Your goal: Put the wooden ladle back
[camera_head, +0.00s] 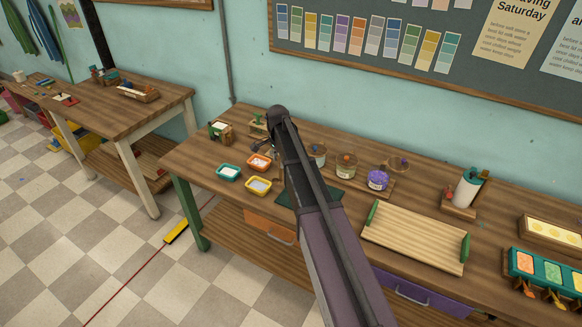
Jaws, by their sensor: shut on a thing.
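My dark arm rises from the bottom edge and reaches over the workbench (215,165). I cannot make out my gripper; its fingers do not show past the arm links. I cannot pick out the wooden ladle either. A row of jars stands just right of the arm: a clear jar (319,153), a jar with yellowish contents (346,167) and a jar with purple contents (377,181). A small round item (398,164) sits behind them, too small to tell. A dark green mat (293,198) lies partly hidden under the arm.
Small trays in teal (228,173), orange (259,163) and yellow (258,187) lie left of the arm. A wooden tray with green handles (415,237) lies to the right. A white pump bottle (467,188) and a teal mould rack (549,270) stand farther right.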

